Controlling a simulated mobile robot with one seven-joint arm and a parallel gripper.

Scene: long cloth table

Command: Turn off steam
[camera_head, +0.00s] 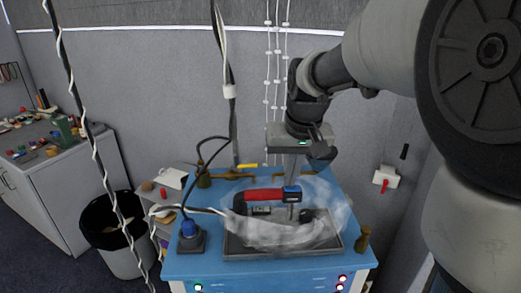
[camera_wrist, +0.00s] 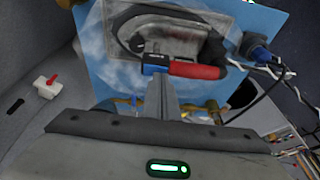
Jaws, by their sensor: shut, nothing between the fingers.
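A steam iron with a red handle (camera_head: 265,195) sits on a metal tray on the blue table, wrapped in whitish translucent steam (camera_head: 275,235). A small blue piece with a dark face (camera_head: 292,194) is at the right end of the red handle. In the wrist view the red handle (camera_wrist: 196,70) and blue piece (camera_wrist: 156,62) lie just beyond my fingers. My gripper (camera_head: 292,178) points down over the iron's right side. It is shut and holds nothing; in the wrist view the fingers (camera_wrist: 160,88) end close to the blue piece. I cannot tell whether they touch it.
The grey tray (camera_head: 285,255) rests on the blue table (camera_head: 205,265). A blue plug (camera_head: 188,229) stands left of it, with cables hanging nearby. A white wall box with a red lever (camera_head: 385,179) is at right. A black-lined bin (camera_head: 112,225) stands at left.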

